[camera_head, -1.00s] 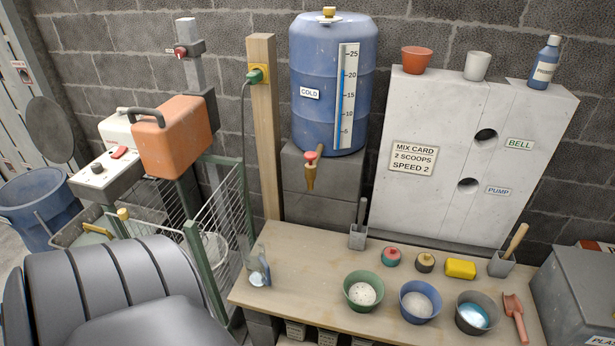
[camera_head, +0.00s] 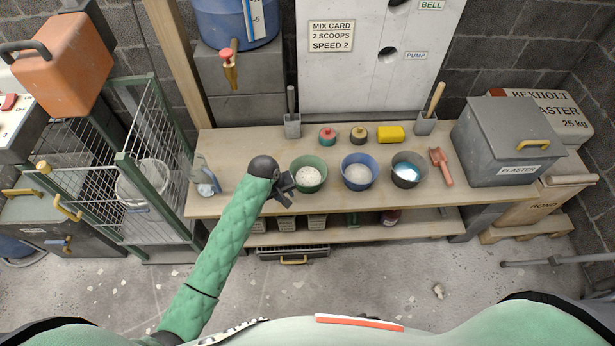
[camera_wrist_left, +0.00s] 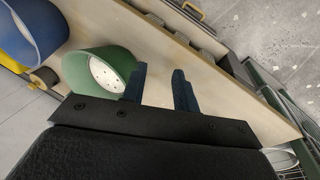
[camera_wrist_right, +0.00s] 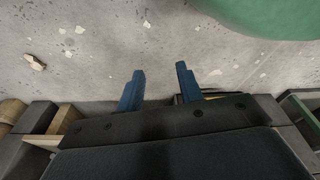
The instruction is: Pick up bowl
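Three bowls stand in a row on the wooden bench. The green bowl (camera_head: 308,175) holds speckled white stuff, the blue bowl (camera_head: 358,171) holds pale powder, and the dark grey bowl (camera_head: 407,170) holds something bluish and shiny. My left gripper (camera_head: 285,189) is at the bench's front edge, just left of the green bowl. In the left wrist view, its fingers (camera_wrist_left: 160,88) are apart and empty, with the green bowl (camera_wrist_left: 90,76) beside one finger; contact cannot be told. The blue bowl (camera_wrist_left: 32,32) is farther off. My right gripper (camera_wrist_right: 158,88) is open and empty above the floor.
A grey plaster bin (camera_head: 507,140) stands right, a wire cage (camera_head: 150,170) left. A spray bottle (camera_head: 205,177) is at the bench's left end.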

